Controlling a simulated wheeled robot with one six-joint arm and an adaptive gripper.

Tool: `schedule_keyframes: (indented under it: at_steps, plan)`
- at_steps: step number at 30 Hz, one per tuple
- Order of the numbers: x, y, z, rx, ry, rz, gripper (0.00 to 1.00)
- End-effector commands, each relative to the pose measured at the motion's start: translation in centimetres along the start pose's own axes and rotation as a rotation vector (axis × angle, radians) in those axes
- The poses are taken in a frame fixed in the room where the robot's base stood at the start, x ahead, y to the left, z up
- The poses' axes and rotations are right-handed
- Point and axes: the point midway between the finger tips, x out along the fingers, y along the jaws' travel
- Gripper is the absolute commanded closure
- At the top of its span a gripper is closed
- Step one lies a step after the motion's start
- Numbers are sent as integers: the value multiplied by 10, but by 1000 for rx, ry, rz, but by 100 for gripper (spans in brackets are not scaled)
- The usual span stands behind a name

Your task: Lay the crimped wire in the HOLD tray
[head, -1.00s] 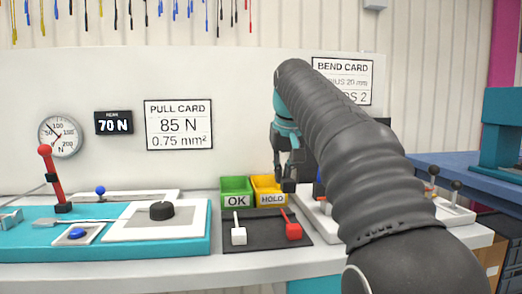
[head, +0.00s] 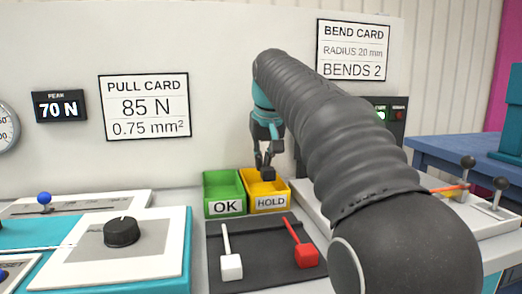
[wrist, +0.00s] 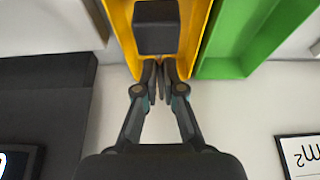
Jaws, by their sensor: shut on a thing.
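My gripper (head: 265,158) points down at the yellow HOLD tray (head: 271,204). Its fingers are shut on a dark block (head: 268,174), which seems to be the end piece of the crimped wire. The wrist view shows the dark block (wrist: 156,27) just past the closed fingertips (wrist: 160,68), between the walls of the yellow tray (wrist: 122,20). I cannot tell whether the block touches the tray floor. No wire strand shows clearly at the block.
The green OK tray (head: 223,207) stands directly left of the HOLD tray. A black mat (head: 262,270) in front bears a white-ended piece (head: 231,266) and a red-ended piece (head: 306,256). A white panel with levers (head: 490,222) is at right.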

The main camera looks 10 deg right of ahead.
Motion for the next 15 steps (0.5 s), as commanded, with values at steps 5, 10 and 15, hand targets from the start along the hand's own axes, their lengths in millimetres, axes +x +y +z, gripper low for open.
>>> schedule_keyframes:
  at_steps: [5, 10, 15]
  plan:
    - [20, -1, 9, -1, 0, 0, 100]
    - [27, -1, 11, -2, 0, -1, 100]
    - [28, -2, 12, -2, 0, -1, 100]
